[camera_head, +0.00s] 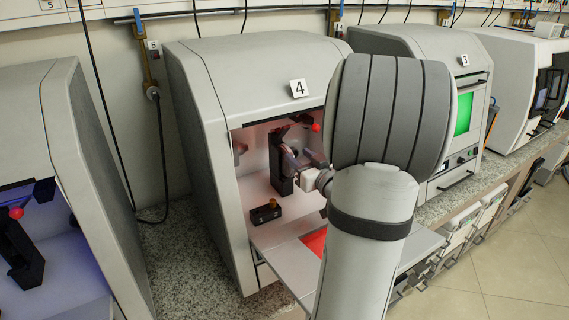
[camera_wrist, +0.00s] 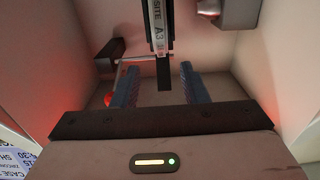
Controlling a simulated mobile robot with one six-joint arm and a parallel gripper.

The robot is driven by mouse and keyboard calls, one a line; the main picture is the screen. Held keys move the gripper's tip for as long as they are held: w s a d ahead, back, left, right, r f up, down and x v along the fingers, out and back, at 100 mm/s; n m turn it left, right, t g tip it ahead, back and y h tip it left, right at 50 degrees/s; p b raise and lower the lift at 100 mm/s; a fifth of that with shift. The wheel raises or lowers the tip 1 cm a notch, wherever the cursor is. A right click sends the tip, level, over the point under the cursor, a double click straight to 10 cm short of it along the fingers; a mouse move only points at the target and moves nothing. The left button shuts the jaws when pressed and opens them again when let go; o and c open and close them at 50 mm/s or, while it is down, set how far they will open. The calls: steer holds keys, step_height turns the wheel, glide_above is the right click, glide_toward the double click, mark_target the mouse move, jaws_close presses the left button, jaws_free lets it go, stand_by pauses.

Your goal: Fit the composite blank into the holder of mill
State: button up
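The mill numbered 4 (camera_head: 262,85) stands open in the head view, with a black upright holder (camera_head: 276,165) inside it. My gripper (camera_head: 308,172) reaches into the chamber in front of the holder. In the wrist view my gripper (camera_wrist: 160,84) has its two blue-grey fingers wide apart, with nothing pinched between them. The composite blank (camera_wrist: 156,28) shows edge-on beyond the fingers, with a white label reading "SITE A3". It stands upright between dark parts of the holder (camera_wrist: 164,78). Its seating depth cannot be told.
A small black block with a brown knob (camera_head: 265,212) sits on the chamber floor. A red ball (camera_head: 316,127) is at the chamber's upper right. The lowered door (camera_head: 285,266) lies in front. Other mills stand left and right (camera_head: 462,60). A printed paper (camera_wrist: 18,163) shows lower left.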

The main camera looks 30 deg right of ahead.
mark_target(288, 148)
steer(key=w+p, duration=0.1)
steer(key=w, duration=0.5)
steer(key=shift+p, duration=0.4)
steer(key=shift+f, duration=0.1)
steer(key=shift+c, duration=0.2)
jaws_close()
